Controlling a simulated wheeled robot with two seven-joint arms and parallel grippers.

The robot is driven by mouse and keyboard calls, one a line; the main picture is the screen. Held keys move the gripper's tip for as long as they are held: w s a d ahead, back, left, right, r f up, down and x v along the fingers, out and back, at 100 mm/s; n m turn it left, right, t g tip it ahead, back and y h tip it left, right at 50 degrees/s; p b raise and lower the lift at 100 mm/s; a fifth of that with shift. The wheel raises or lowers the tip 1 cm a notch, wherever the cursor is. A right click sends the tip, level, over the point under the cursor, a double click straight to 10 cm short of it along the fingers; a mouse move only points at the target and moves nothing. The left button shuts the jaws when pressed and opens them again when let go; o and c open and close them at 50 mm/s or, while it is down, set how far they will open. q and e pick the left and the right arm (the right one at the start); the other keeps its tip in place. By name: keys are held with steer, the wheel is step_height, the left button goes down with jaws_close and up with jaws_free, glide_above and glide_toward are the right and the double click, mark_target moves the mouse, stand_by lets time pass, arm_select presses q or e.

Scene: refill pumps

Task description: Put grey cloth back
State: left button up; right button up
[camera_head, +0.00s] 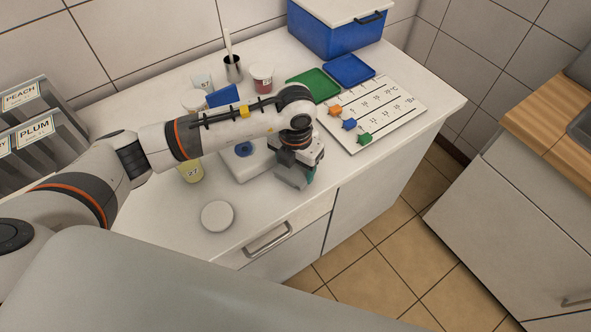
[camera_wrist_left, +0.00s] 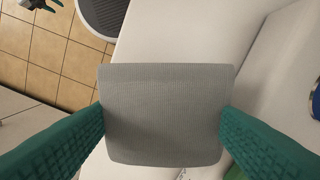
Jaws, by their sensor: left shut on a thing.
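The grey cloth (camera_wrist_left: 166,112) hangs flat between the two green fingers of my left gripper (camera_wrist_left: 163,130) in the wrist view. The gripper is shut on it. In the head view my left gripper (camera_head: 293,178) points down near the counter's front edge, above the drawer side, beside a white scale-like box with a blue knob. Only a small grey patch of the cloth shows there, partly hidden by the gripper. A piece of my right gripper (camera_wrist_left: 42,5) seems to show at the top left of the wrist view, too cut off to judge.
A round white lid (camera_head: 217,216) and a yellow cup (camera_head: 190,171) stand left of the gripper. Green (camera_head: 314,84) and blue (camera_head: 349,69) trays, a blue cool box (camera_head: 335,35) and a white board (camera_head: 370,113) with coloured markers lie behind and right. Labelled bins (camera_head: 38,130) stand left.

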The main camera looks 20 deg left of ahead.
mark_target(295, 168)
arm_select(q)
step_height(295, 168, down, 2)
steer(key=shift+f, duration=0.6)
steer(key=o, duration=1)
steer(key=shift+c, duration=0.2)
arm_select(e)
steer(key=shift+w+d+r, duration=0.25)
steer(key=shift+w+d, duration=0.2)
steer(key=shift+d, duration=0.05)
steer(key=shift+r, duration=0.1)
